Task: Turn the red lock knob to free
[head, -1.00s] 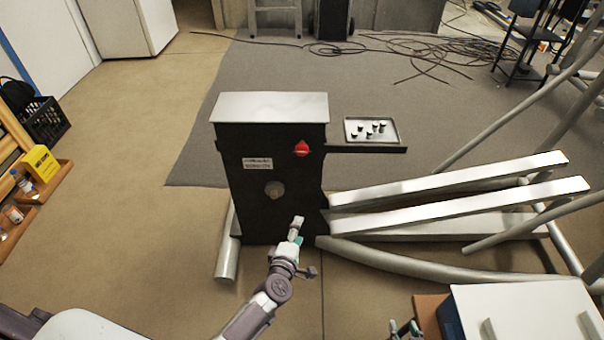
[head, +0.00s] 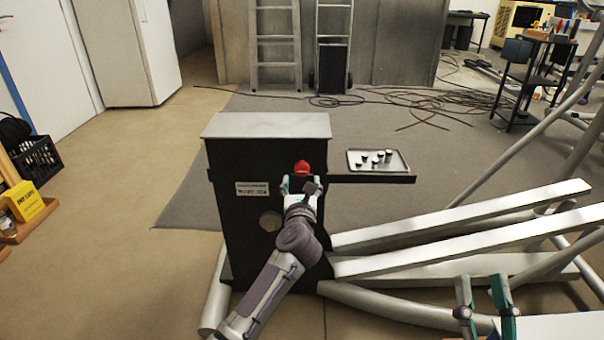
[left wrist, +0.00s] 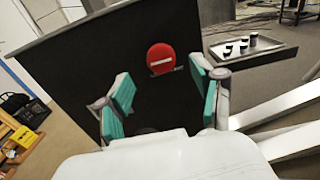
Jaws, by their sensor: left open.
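The red lock knob (head: 302,167) is on the front face of the black machine housing (head: 232,215), near its upper right. In the left wrist view the knob (left wrist: 161,58) is a round red disc with a short white bar lying nearly level. My right gripper (head: 484,290) is at the lower right, fingers apart and empty.
A small tray (head: 378,161) with several small dark parts sits on a shelf right of the housing. Long pale rails (head: 460,220) and grey tubes extend to the right. A white label (head: 252,189) is left of the knob.

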